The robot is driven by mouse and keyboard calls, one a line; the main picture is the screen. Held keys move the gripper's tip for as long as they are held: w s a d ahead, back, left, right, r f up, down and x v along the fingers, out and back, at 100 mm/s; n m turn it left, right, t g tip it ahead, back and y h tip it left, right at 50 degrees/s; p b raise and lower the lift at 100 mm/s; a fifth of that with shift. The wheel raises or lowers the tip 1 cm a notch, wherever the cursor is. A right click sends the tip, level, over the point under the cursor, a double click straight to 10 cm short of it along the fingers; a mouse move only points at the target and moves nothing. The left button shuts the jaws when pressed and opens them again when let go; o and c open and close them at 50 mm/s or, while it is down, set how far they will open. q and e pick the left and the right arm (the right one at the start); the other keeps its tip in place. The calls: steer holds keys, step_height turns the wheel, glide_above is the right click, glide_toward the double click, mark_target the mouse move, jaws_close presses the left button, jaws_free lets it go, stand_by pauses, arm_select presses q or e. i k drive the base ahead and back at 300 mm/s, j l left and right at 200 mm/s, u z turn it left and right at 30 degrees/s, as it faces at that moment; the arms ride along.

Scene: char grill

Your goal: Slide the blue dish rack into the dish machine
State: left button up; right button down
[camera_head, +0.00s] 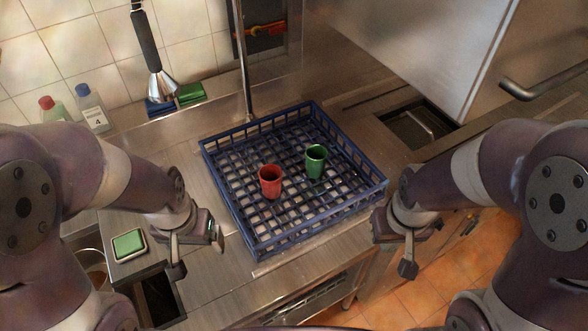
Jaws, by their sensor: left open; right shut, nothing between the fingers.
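The blue dish rack (318,229) sits on the steel counter in the middle of the head view. A red cup (270,181) and a green cup (315,161) stand upright inside it. The dish machine (420,45) is at the upper right, with its opening (415,124) partly visible beneath the raised steel hood. The rack is outside it, to the left. My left gripper (198,256) is open and empty, left of the rack's near left side. My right gripper (407,268) is shut and empty, just right of the rack's right corner, apart from it.
A spray head (160,87) hangs behind the rack, near a vertical pipe (243,60). Two bottles (90,108) and green and blue sponges (190,94) stand at the back left. A green-topped sponge or box (129,243) lies at the front left. A bar handle (540,88) juts out at right.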

mark_target(383, 183)
steer(key=i+l+u, duration=0.15)
steer(key=u, duration=2.15)
steer(key=l+u, duration=0.15)
steer(key=l, duration=0.35)
steer(key=k+l+u, duration=0.15)
steer(key=l, duration=0.35)
steer(key=i+l, duration=0.05)
